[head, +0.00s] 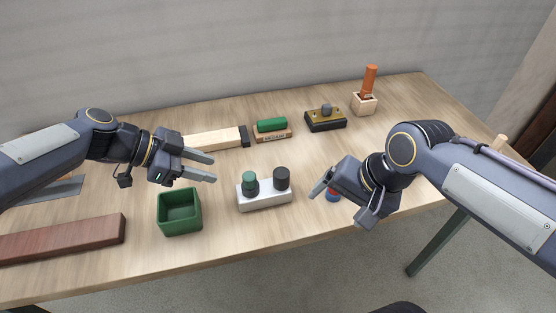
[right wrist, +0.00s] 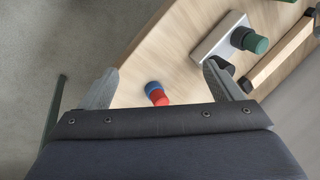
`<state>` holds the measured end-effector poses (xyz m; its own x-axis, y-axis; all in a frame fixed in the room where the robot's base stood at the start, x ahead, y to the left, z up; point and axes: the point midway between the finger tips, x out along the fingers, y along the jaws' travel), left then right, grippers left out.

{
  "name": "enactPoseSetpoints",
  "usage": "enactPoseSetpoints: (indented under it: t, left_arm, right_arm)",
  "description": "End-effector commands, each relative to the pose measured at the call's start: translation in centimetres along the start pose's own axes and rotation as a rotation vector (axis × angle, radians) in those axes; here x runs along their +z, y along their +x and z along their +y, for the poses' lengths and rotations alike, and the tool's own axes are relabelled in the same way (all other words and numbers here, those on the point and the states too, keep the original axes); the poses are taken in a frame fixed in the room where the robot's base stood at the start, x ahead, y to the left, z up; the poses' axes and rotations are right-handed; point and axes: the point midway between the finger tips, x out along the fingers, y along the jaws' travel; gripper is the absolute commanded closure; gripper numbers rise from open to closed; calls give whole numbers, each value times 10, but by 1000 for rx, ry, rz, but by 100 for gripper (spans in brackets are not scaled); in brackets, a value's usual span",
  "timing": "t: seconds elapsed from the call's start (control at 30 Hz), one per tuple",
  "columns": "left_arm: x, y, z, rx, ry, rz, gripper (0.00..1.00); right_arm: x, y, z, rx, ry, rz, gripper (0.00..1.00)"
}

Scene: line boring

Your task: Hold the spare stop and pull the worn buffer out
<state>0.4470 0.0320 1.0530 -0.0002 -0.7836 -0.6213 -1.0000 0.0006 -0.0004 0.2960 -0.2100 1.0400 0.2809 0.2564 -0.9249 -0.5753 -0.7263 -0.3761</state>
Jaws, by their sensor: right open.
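A white block (head: 264,196) lies on the table at front centre with a green knob (head: 249,183) and a black cylinder (head: 282,178) standing in it. I cannot tell which part is the worn buffer. The block (right wrist: 212,42) also shows at the upper right of the right wrist view, its black cylinder partly behind a finger. My left gripper (head: 215,169) is open and empty, left of the block and above the green box. My right gripper (head: 319,188) is open and empty, right of the block; its fingers (right wrist: 160,68) are spread wide in the right wrist view.
A small red and blue piece (right wrist: 156,93) lies near my right gripper. An open green box (head: 180,227) stands left of the block. A dark red bar (head: 62,239) lies front left.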

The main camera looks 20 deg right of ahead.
Motion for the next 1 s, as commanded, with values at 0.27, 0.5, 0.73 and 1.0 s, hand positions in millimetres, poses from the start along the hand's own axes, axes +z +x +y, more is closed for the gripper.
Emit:
enactPoseSetpoints:
  t: [0.27, 0.5, 0.73, 1.0]
  left_arm:
    - [0, 0, 0, 0, 0, -1, 64]
    - [0, 0, 0, 0, -1, -1, 64]
    - [0, 0, 0, 0, -1, -1, 64]
    - [0, 0, 0, 0, -1, -1, 64]
  right_arm:
    - [-43, 24, -63, 202, 527, -8, 14]
    - [-62, 58, -112, 330, 923, 89, 14]
    - [-66, 78, -132, 373, 1110, 162, 14]
    - [-65, 105, -124, 381, 1136, 171, 14]
